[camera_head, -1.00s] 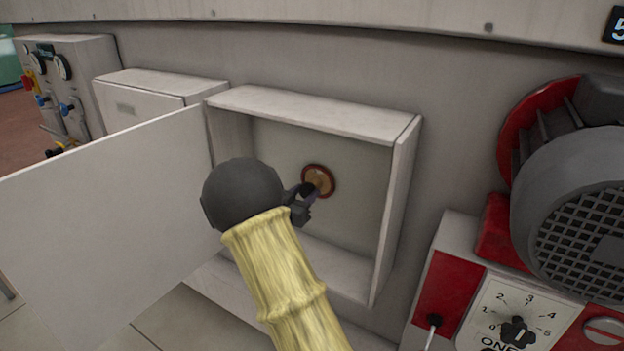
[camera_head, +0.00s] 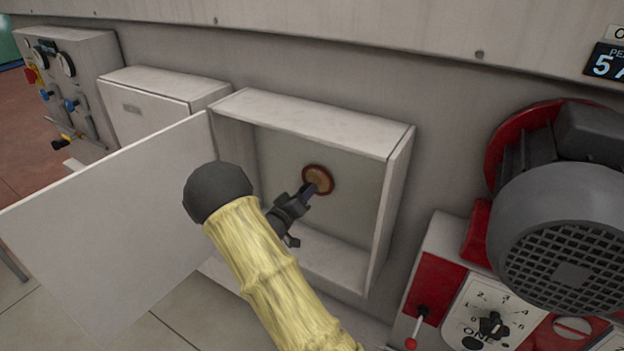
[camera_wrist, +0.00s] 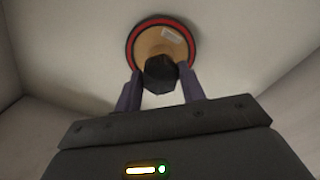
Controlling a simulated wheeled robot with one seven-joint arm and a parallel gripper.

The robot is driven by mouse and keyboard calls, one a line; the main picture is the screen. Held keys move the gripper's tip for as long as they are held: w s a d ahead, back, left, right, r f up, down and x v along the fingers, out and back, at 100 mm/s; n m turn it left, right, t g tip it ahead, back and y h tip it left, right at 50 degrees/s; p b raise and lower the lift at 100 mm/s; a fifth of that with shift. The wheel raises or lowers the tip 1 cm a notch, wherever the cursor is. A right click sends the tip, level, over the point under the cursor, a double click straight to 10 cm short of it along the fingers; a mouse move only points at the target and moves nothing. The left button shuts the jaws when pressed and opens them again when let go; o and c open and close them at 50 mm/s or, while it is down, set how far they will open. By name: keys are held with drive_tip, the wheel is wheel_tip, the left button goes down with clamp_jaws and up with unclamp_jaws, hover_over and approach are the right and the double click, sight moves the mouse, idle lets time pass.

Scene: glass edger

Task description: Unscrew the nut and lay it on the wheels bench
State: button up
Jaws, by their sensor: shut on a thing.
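The dark nut (camera_wrist: 160,70) sits at the centre of a tan wheel disc (camera_wrist: 160,42) with a red rim, on the back wall of an open box. My gripper (camera_wrist: 160,76) is shut on the nut, one finger on each side of it. In the head view the wheel disc (camera_head: 318,178) shows inside the box, and my gripper (camera_head: 306,193) reaches to its middle. The nut is hidden there by the fingers. I cannot tell how far the nut is threaded. I cannot make out the wheels bench.
The open box (camera_head: 330,120) has side walls close around my gripper. Its white door (camera_head: 110,230) swings out to the left. A closed box (camera_head: 145,112) and a gauge panel (camera_head: 70,85) stand further left. A grey motor (camera_head: 565,230) juts out at right above a dial panel (camera_head: 490,315).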

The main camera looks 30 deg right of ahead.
drive_tip(key=n+p, duration=0.2)
drive_tip(key=n, duration=0.1)
drive_tip(key=shift+f, duration=0.1)
drive_tip(key=o, duration=0.9)
